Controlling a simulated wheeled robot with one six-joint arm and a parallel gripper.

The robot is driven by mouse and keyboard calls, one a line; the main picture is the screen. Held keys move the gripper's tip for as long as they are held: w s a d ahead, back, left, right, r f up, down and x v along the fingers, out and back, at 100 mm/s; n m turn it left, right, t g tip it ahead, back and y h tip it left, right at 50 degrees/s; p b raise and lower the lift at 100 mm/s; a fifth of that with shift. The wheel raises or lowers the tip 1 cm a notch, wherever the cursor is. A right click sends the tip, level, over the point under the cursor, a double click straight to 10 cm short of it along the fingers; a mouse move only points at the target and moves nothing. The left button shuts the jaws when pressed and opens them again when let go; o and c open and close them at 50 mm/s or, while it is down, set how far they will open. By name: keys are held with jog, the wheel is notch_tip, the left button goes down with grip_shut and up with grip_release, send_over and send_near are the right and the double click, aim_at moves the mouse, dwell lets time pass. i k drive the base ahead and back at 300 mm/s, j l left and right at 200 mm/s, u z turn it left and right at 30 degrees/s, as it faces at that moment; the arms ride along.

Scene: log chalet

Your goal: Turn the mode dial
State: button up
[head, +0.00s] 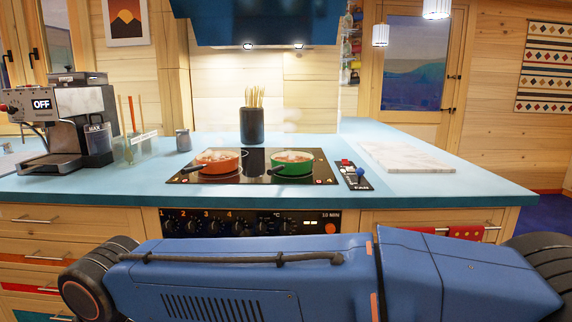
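The oven's black control panel (300,217) is set in the counter front. It carries a row of dark knobs, several numbered 1 to 4 at the left and others further right near a "°C" mark. A "10 MIN" label and an orange round button (330,228) are at its right end. I cannot tell which knob is the mode dial; no mode label is legible. My blue arm fills the bottom of the head view and hides what is below the panel. My gripper is not in view.
On the hob stand an orange pan (218,163) and a green pan (292,164). A fan switch panel (354,176) lies to their right, then a marble board (405,157). A coffee machine (70,120) reading OFF stands at left.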

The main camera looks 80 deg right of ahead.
aim_at(260, 229)
jog(key=z, duration=2)
